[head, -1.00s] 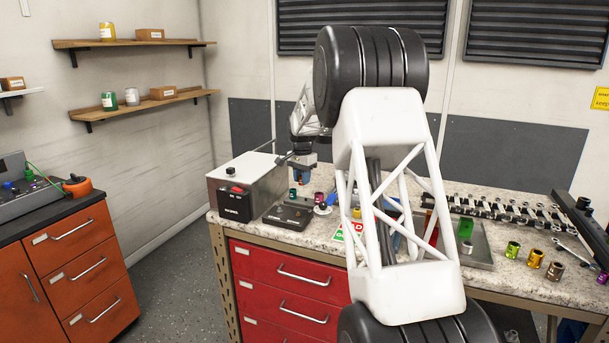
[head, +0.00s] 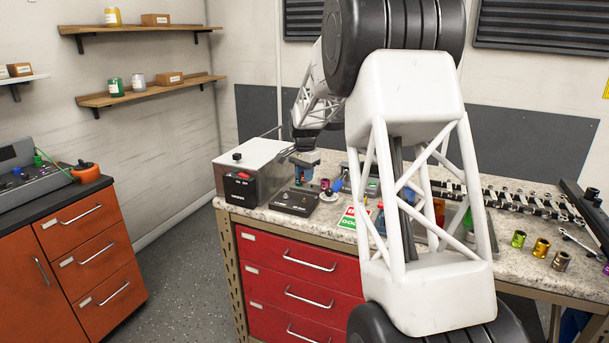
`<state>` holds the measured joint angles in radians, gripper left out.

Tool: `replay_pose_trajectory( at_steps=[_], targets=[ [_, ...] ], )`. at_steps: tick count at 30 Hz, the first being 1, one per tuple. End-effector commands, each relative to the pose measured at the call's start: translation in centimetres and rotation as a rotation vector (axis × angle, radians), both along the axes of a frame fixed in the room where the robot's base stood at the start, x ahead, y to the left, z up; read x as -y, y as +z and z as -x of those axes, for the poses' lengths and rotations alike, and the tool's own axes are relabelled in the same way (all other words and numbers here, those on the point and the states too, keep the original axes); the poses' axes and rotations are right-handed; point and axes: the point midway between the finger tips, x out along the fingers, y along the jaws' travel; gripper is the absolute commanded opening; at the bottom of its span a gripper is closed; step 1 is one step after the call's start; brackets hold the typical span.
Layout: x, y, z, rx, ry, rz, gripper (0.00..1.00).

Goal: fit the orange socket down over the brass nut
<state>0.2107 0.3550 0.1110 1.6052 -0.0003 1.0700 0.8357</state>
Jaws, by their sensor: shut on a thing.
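My gripper (head: 304,170) is at the left of the bench, pointing down just in front of the grey box and above the black device. Its blue fingers are small in the picture. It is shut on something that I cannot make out. I cannot identify the orange socket at the gripper for sure. An amber-orange socket (head: 541,247) stands on the bench at the right, far from my gripper. I cannot pick out the brass nut; the gripper or my arm may hide it.
A grey box (head: 245,170) with a red switch stands left of the gripper. A black device (head: 293,202) lies below it. A purple piece (head: 325,184) and a blue-handled tool (head: 337,185) are close on its right. Wrenches (head: 520,205) lie at the back right. My arm hides the bench middle.

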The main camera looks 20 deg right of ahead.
Motion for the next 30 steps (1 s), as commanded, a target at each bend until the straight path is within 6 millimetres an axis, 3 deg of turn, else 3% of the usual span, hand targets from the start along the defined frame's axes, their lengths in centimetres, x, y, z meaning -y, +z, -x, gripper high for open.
replay_pose_trajectory(
  at_steps=[30],
  targets=[
    [0.0,-5.0,0.0,0.001,0.000,0.000,0.05]
  ],
)
